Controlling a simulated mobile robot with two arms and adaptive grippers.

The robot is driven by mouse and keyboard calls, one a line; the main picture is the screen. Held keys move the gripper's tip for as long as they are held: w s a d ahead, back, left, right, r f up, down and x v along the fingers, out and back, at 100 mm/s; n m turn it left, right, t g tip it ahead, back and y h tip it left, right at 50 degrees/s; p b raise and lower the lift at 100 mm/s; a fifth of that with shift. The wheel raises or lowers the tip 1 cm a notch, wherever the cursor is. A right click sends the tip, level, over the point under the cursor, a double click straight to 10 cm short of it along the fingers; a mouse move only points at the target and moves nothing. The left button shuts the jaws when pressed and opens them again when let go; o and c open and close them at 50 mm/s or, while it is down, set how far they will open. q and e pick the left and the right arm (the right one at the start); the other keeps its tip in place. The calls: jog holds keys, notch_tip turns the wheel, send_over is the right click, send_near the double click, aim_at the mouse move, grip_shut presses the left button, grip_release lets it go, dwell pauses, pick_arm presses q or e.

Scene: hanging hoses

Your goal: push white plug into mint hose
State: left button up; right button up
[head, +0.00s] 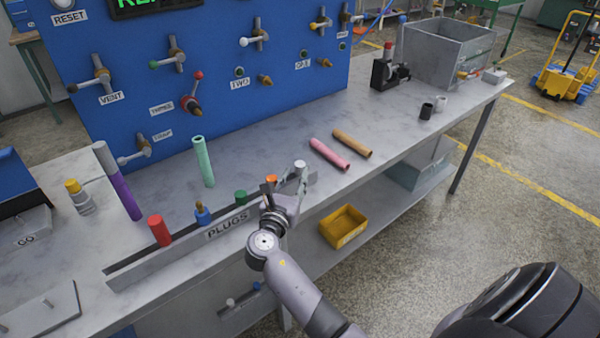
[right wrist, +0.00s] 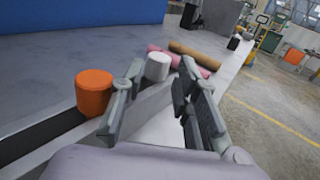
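The white plug (head: 300,165) stands upright at the right end of the plug rack, by my right gripper. My right gripper (head: 284,184) is open over this end of the rack. In the right wrist view the white plug (right wrist: 157,67) shows between the spread fingertips (right wrist: 161,72), nearer the left finger; I cannot tell whether they touch. Its lower part is hidden by the finger. The mint hose (head: 204,162) stands upright on the bench, left of the gripper and behind the rack, with its open end up. My left gripper is not in view.
The rack (head: 190,249) also holds red (head: 159,230), blue (head: 203,214), green (head: 240,197) and orange (right wrist: 94,93) plugs. Pink (head: 329,154) and brown (head: 352,143) hoses lie to the right. A purple-grey hose (head: 118,181) stands left. The blue panel (head: 215,95) has protruding valves.

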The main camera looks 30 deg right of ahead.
aim_at(298, 169)
jog(key=b+x, duration=0.1)
jog(key=x, duration=0.2)
jog(key=shift+w+d+f, duration=0.15)
jog(key=shift+w+d, duration=0.1)
jog(key=shift+w, duration=0.05)
jog(key=c, duration=0.7)
